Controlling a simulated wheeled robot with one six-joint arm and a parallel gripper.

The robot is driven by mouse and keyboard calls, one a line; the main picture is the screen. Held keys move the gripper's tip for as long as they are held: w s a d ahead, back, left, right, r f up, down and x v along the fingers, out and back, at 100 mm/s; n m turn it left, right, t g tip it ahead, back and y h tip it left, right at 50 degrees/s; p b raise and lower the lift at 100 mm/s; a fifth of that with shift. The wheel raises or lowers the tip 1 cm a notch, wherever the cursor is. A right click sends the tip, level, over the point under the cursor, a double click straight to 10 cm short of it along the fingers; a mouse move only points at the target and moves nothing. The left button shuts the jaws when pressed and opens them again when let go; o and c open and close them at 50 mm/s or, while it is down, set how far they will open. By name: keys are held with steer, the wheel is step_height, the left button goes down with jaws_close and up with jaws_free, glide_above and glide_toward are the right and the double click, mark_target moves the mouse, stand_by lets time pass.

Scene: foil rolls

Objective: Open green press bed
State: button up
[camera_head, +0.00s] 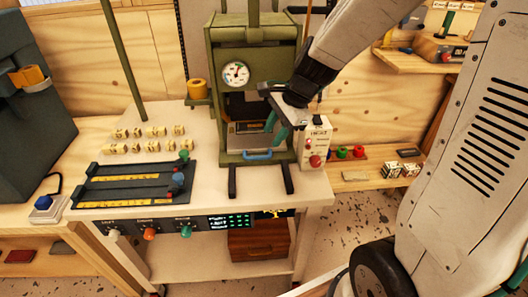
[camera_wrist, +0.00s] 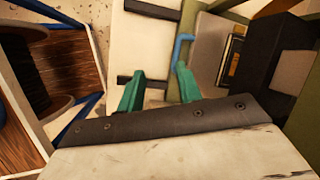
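The green press (camera_head: 222,48) stands on the pale bench, with a round dial (camera_head: 235,74) on its front. Its bed sits low inside the frame; a blue handle (camera_head: 257,155) shows at the bed's front edge, above two black rails (camera_head: 289,180) that stick out forward. My gripper (camera_head: 276,127) is in front of the press opening, above and slightly right of the handle. In the wrist view, its two teal fingers (camera_wrist: 158,82) are spread with nothing between them. The blue handle (camera_wrist: 180,50) lies beyond the right finger, seemingly apart from it. My gripper hides part of the opening.
A white HEAT box (camera_head: 316,142) with a red knob stands right of the press. A black slider panel (camera_head: 135,184) and several small type blocks (camera_head: 150,138) lie to the left. The bench top in front of the press, around the rails, is clear.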

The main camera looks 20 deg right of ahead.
mark_target(264, 157)
steer(key=w+f+m, duration=0.1)
steer(key=w+f, duration=0.1)
steer(key=f, duration=0.2)
steer(key=w+f+m, duration=0.2)
steer(key=f, duration=0.2)
steer(key=w+f+m, duration=0.1)
steer(key=w+f, duration=0.1)
steer(key=f, duration=0.2)
steer(key=shift+w+a+t, duration=0.1)
steer(key=shift+a+t, duration=0.1)
steer(key=shift+t, duration=0.1)
jaws_close()
